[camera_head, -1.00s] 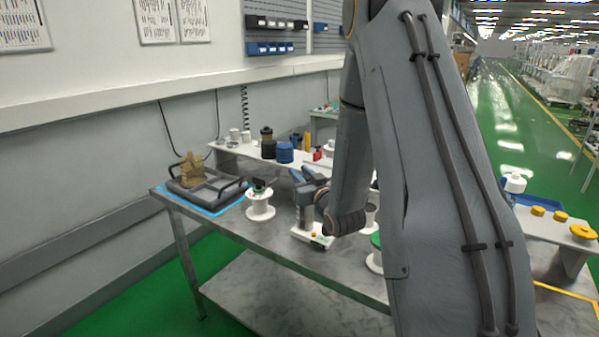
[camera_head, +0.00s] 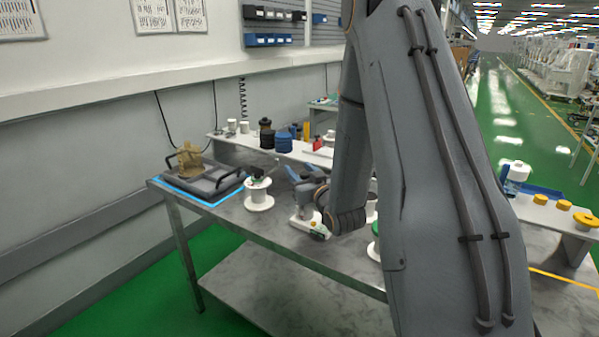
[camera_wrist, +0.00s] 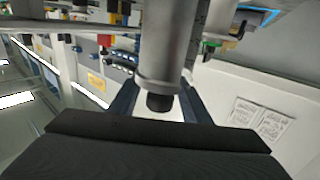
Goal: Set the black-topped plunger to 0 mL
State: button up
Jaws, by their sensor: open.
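In the wrist view a grey cylinder (camera_wrist: 168,45) runs down from the top edge and ends in a short black piece (camera_wrist: 160,102), possibly the black-topped plunger. My gripper (camera_wrist: 158,92) has its two dark blue fingers apart, one on each side of that black end. I cannot tell whether either finger touches it. No scale or volume marking is readable. In the head view my gripper (camera_head: 301,172) is above the grey table (camera_head: 270,226), its blue fingers pointing up and left. My arm hides part of the table.
A white spool (camera_head: 258,201) stands left of my gripper. A black tray (camera_head: 205,187) lies at the table's left end. A raised white shelf (camera_head: 232,146) behind bears several jars and bottles. Yellow caps (camera_head: 564,205) and a white bottle (camera_head: 518,171) stand at right.

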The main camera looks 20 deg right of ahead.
aim_at(305, 178)
jog(key=s+b, duration=0.1)
jog(key=s, duration=0.6)
jog(key=shift+s+b, duration=0.4)
